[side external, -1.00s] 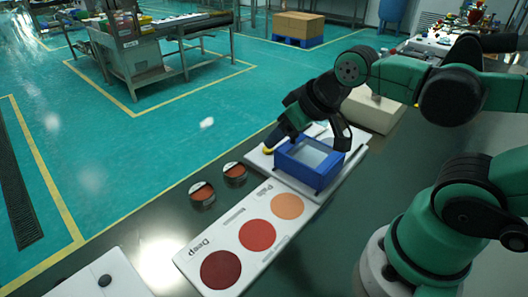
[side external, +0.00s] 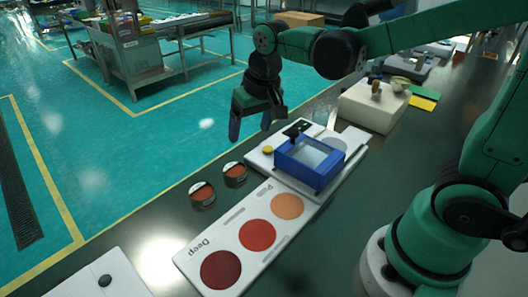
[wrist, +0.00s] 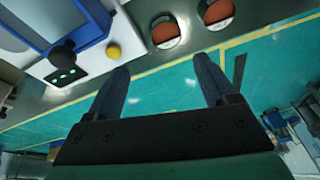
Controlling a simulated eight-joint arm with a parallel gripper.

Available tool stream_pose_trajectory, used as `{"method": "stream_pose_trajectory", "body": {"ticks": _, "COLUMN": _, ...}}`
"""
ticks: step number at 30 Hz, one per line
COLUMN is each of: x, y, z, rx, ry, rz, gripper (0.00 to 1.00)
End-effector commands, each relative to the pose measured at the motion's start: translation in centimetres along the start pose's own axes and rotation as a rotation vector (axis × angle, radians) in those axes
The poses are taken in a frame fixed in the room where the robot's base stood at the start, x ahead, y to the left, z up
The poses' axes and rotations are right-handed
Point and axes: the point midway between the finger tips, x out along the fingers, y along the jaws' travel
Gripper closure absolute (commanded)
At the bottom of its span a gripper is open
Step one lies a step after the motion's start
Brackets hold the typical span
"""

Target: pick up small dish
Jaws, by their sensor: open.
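Two small dishes with reddish-brown contents stand side by side on the dark table: the nearer dish (side external: 202,197) and the farther dish (side external: 235,174). In the wrist view they appear at the top as one dish (wrist: 165,31) and another dish (wrist: 218,13). My gripper (side external: 251,132) is open and empty, pointing down, above and behind the farther dish in the side view. Neither dish is touched.
The blue-framed sieve (side external: 310,163) sits on a white base with a yellow button (side external: 267,150) and black knob (side external: 297,129). A white board (side external: 238,240) with coloured circles lies in front. A beige block (side external: 372,107) stands behind.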

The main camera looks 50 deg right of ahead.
Motion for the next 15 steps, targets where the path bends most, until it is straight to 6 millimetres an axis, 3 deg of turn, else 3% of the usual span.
{"method": "stream_pose_trajectory", "body": {"ticks": 3, "x": 2.5, "y": -0.7, "z": -1.5, "rx": 0.061, "ry": -0.095, "rz": 0.026, "gripper": 0.22}}
{"method": "stream_pose_trajectory", "body": {"ticks": 9, "x": 6.2, "y": -1.2, "z": -2.3, "rx": 0.14, "ry": -0.214, "rz": 0.07, "gripper": 0.22}}
{"method": "stream_pose_trajectory", "body": {"ticks": 15, "x": 7.9, "y": -1.4, "z": -2.3, "rx": 0.169, "ry": -0.255, "rz": 0.088, "gripper": 0.22}}
